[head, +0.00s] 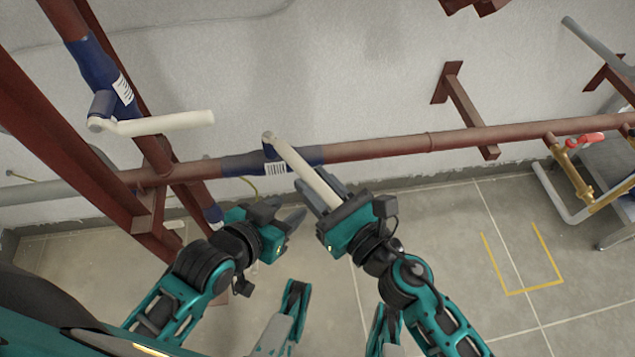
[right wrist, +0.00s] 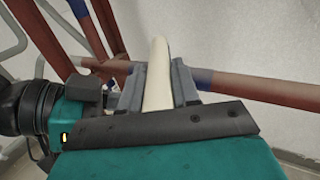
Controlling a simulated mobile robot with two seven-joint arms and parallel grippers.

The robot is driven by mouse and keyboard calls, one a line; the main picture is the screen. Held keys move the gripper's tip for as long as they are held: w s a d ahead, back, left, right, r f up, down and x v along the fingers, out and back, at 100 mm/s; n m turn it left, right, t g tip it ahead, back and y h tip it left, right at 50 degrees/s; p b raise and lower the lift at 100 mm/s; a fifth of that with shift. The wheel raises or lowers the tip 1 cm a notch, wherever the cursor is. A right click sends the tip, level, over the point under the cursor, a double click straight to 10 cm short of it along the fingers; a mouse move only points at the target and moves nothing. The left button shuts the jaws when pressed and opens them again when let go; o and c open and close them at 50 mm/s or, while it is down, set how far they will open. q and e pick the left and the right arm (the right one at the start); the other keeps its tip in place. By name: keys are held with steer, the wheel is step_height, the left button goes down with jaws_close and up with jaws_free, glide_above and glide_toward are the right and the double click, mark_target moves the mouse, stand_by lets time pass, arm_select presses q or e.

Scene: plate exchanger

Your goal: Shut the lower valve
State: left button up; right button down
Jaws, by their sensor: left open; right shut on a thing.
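The lower valve is a dark blue body (head: 240,164) on the horizontal red-brown pipe, with a cream lever handle (head: 297,166). The handle slants from its pivot down to the right, across the pipe's line. My right gripper (head: 325,190) is shut on the free end of this handle. In the right wrist view the handle (right wrist: 157,75) stands between the two grey fingers (right wrist: 158,95). My left gripper (head: 283,212) is open and empty, below the pipe and left of my right gripper. It touches nothing that I can make out.
An upper valve (head: 97,65) with a cream handle (head: 168,123) pointing right is on the slanted pipe at upper left. Red-brown posts (head: 55,135) stand at left. A wall bracket (head: 466,108) and brass fittings (head: 572,172) are at right.

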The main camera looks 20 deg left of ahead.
steer(key=shift+s+f, duration=0.1)
steer(key=c, duration=0.9)
jaws_free()
steer(key=b+v, duration=0.2)
steer(key=v, duration=1)
steer(key=shift+s+d+b, duration=0.2)
steer(key=shift+d+b, duration=0.15)
steer(key=shift+b, duration=0.05)
steer(key=shift+c, duration=0.5)
